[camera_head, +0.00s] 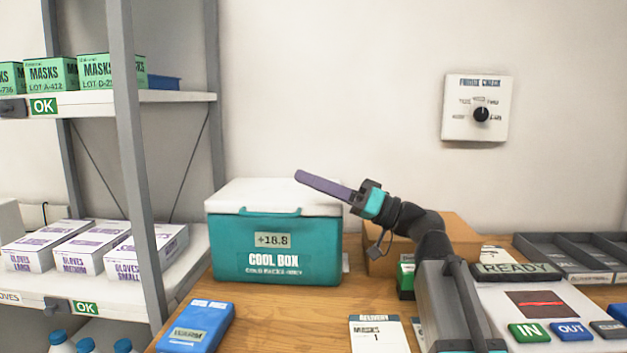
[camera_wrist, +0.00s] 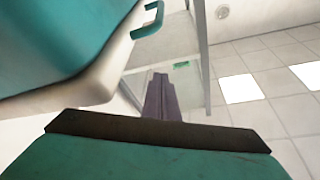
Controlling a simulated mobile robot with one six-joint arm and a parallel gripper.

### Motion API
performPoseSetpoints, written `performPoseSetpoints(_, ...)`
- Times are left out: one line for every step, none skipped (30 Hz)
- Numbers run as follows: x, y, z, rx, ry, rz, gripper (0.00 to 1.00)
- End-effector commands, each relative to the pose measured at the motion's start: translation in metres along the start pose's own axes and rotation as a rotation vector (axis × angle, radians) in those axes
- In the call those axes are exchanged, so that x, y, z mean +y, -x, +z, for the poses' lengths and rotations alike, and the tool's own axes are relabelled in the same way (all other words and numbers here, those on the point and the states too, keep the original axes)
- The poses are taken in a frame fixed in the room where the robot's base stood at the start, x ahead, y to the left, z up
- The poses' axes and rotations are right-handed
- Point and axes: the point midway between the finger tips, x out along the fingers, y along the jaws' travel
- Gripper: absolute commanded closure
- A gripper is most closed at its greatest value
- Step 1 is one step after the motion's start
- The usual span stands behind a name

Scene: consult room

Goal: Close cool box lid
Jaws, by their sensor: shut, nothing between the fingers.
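The cool box (camera_head: 275,240) is teal with a white lid (camera_head: 255,194) and stands on the wooden table, its display reading +18.8. The lid lies level across the box's top, with no gap showing at the front. My gripper (camera_head: 299,176) is shut and empty, its purple fingers pointing left, above the lid's right rear part in the head view; touching or apart is unclear. In the wrist view the box (camera_wrist: 60,35) and white lid (camera_wrist: 95,85) appear upside down at the upper left, beside my shut fingers (camera_wrist: 160,78).
A grey shelf post (camera_head: 135,160) and shelves with glove and mask boxes stand left. A blue pack (camera_head: 196,326) lies in front of the box. A cardboard box (camera_head: 460,235) and the READY device (camera_head: 515,271) are right. The wall behind is bare except for a dial panel (camera_head: 461,91).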

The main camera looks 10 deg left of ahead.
Motion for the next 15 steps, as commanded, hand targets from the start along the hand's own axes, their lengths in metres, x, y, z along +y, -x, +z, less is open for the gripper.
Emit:
performPoseSetpoints(0.0,0.0,0.0,0.0,0.0,0.0,1.0)
performPoseSetpoints(0.0,0.0,0.0,0.0,0.0,0.0,1.0)
performPoseSetpoints(0.0,0.0,0.0,0.0,0.0,0.0,1.0)
performPoseSetpoints(0.0,0.0,0.0,0.0,0.0,0.0,1.0)
performPoseSetpoints(0.0,0.0,0.0,0.0,0.0,0.0,1.0)
performPoseSetpoints(0.0,0.0,0.0,0.0,0.0,0.0,1.0)
performPoseSetpoints(0.0,0.0,-0.001,0.0,0.0,0.0,1.0)
performPoseSetpoints(0.0,0.0,-0.001,0.0,0.0,0.0,1.0)
performPoseSetpoints(0.0,0.0,-0.001,0.0,0.0,0.0,1.0)
performPoseSetpoints(-0.001,0.0,-0.002,0.0,0.0,0.0,1.0)
performPoseSetpoints(-0.001,-0.001,-0.003,0.0,0.0,0.0,1.0)
performPoseSetpoints(-0.002,-0.001,-0.004,0.0,0.0,0.0,1.0)
performPoseSetpoints(-0.003,-0.002,-0.006,0.0,0.001,0.0,1.0)
performPoseSetpoints(-0.004,-0.002,-0.008,0.0,0.001,0.0,1.0)
performPoseSetpoints(-0.005,-0.003,-0.011,0.0,0.001,0.0,1.0)
